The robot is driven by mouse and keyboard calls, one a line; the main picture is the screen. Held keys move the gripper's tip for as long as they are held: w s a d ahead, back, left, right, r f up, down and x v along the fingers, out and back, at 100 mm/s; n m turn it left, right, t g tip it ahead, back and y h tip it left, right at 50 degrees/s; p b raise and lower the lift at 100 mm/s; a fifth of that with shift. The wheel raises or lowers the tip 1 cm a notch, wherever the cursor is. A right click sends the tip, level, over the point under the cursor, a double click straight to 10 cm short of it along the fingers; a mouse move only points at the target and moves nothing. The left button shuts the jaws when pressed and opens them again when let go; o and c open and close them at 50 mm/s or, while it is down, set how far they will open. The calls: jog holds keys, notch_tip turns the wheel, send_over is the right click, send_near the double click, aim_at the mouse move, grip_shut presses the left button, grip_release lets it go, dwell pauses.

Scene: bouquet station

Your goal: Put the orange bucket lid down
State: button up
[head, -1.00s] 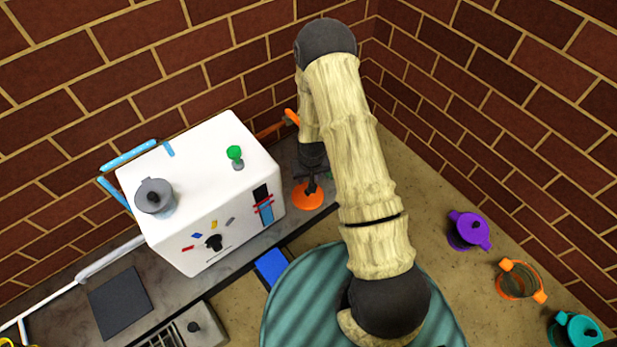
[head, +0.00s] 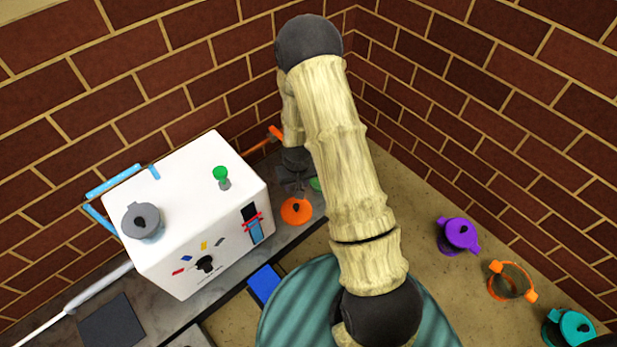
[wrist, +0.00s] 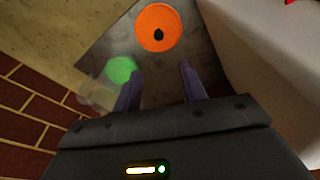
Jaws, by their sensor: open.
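The orange bucket lid (head: 296,211) lies on the dark counter beside the white box, with its small dark knob facing up. In the wrist view the lid (wrist: 158,28) shows whole, beyond my fingertips and apart from them. My gripper (wrist: 157,82) is open and empty, with its two fingers spread. In the head view my gripper (head: 294,182) is just behind the lid, partly hidden by my arm. An open bucket with orange handles (head: 513,281) stands on the right side without a lid.
A green round thing (wrist: 121,69) is close to my fingers. Purple (head: 458,236) and teal (head: 569,328) lidded buckets stand right. Brick walls close the corner.

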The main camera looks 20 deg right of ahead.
jog(key=s+r, duration=0.7)
jog(key=r, duration=0.5)
jog(key=s+r, duration=0.8)
jog(key=r, duration=0.5)
jog(key=shift+t, duration=0.4)
jog(key=w+p+v, duration=0.3)
jog(key=p+v, duration=1.3)
jog(key=w+r+p+v, duration=0.1)
jog(key=w+p+v, duration=0.3)
jog(key=p+v, duration=1.2)
jog(key=w+r+p+v, duration=0.1)
jog(key=w+p+v, duration=0.2)
jog(key=p+v, duration=1.3)
jog(key=shift+w+r+p, duration=0.25)
jog(key=shift+w+p, duration=0.1)
jog(key=shift+p, duration=0.35)
